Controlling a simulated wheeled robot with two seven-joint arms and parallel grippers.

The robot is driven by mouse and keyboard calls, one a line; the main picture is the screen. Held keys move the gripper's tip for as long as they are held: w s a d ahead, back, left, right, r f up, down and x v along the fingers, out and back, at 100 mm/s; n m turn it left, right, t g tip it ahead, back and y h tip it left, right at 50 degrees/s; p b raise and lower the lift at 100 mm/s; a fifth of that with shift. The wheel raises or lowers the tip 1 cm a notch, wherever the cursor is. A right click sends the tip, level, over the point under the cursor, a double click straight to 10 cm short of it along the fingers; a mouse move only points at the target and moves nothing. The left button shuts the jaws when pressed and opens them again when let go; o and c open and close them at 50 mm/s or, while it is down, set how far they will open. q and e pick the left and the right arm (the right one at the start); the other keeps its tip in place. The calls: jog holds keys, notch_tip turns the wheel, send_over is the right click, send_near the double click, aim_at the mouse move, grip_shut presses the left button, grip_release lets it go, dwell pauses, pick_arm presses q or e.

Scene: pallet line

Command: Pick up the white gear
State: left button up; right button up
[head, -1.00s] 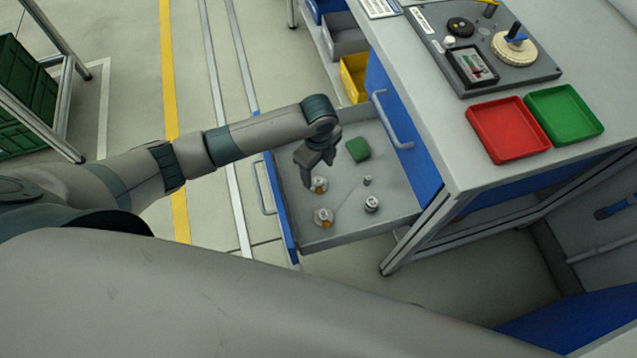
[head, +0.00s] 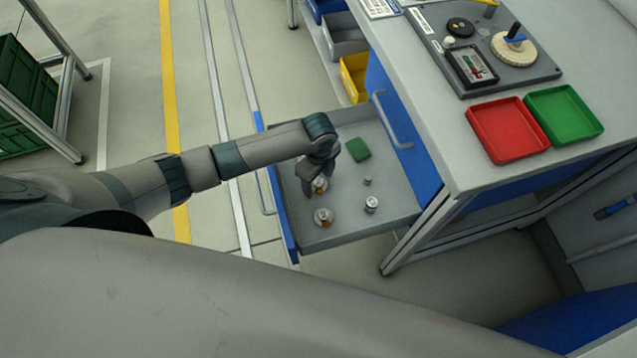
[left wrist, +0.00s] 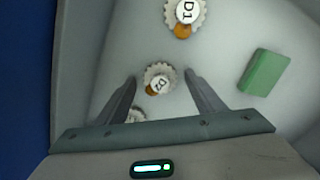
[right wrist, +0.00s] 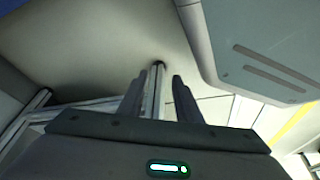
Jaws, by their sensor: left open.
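Pale toothed gears with orange parts lie in the open drawer (head: 345,236). One gear (head: 319,187) is at my left gripper (head: 314,190), partly covered by its fingers; another gear (head: 323,217) lies just below it in the head view. In the left wrist view, a gear marked D2 (left wrist: 159,77) shows between the spread fingertips, with no visible grip on it. A gear marked D1 (left wrist: 184,14) lies farther up, and another gear (left wrist: 136,115) is partly hidden by the left finger. My right gripper (right wrist: 160,73) has its fingers apart, with nothing held.
A green block (head: 357,149), a small metal piece (head: 367,181) and a larger silvery one (head: 371,204) share the drawer. On the bench are a red tray (head: 508,130), a green tray (head: 564,114) and a fixture with a cream gear (head: 512,48). The drawer walls surround my left gripper.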

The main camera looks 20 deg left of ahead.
aim_at(319, 182)
jog(key=shift+w+a+r, duration=0.2)
jog(key=shift+w, duration=0.05)
pick_arm(q)
jog(key=shift+c, duration=0.2)
jog(key=c, duration=1.1)
jog(key=shift+r, duration=0.5)
notch_tip(319, 182, up, 4)
jog(key=shift+d+f, duration=0.1)
jog(key=shift+f, duration=0.15)
jog(key=s+d+r, duration=0.2)
jog(key=d, duration=0.1)
jog(key=s+d+r, duration=0.2)
jog(key=d, duration=0.1)
jog(key=s+d+r, duration=0.2)
jog(key=d, duration=0.1)
jog(key=shift+s+d+r, duration=0.1)
jog(key=shift+d+r, duration=0.2)
jog(key=shift+d, duration=0.1)
pick_arm(e)
jog(key=shift+d+f, duration=0.1)
jog(key=shift+d, duration=0.5)
